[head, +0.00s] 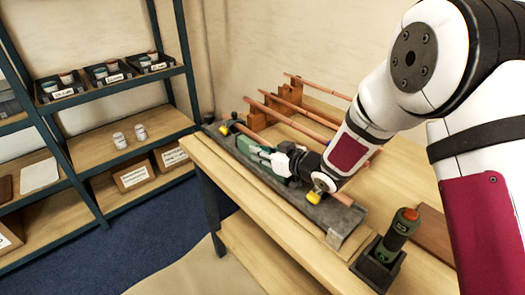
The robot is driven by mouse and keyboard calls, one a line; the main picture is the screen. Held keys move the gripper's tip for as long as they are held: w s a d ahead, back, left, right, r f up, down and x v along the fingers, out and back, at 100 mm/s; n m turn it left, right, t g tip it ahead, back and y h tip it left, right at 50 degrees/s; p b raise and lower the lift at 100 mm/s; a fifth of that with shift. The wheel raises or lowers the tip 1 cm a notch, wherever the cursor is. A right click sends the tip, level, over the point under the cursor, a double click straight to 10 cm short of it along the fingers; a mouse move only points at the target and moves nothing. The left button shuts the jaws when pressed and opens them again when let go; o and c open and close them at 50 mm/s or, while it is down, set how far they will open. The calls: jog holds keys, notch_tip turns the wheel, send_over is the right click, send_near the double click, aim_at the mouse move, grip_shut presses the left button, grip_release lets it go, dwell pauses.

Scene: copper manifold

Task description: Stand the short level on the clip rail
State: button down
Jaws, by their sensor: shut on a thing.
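A green, bar-like thing (246,146), which looks like the short level, is at my gripper (266,154), over the dark grey mat on the workbench. My gripper is shut on it; the fingers and wrist hide part of it, and whether it touches the mat is unclear. A brown wooden rail (289,96), which may be the clip rail, stands behind the mat with copper pipes across it. My forearm hides part of that area.
The grey mat (345,222) lies along the front of the workbench (222,165), with a yellow-ended piece (314,198) on it. A green-and-black tool (401,232) stands in a dark holder at the near right. Shelves (125,150) with pots and boxes stand left.

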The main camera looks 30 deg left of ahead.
jog(key=c, duration=1.4)
grip_release()
jog(key=shift+o, duration=0.2)
notch_tip(320, 180, up, 10)
jog(key=shift+r, duration=0.1)
jog(key=shift+d, duration=0.1)
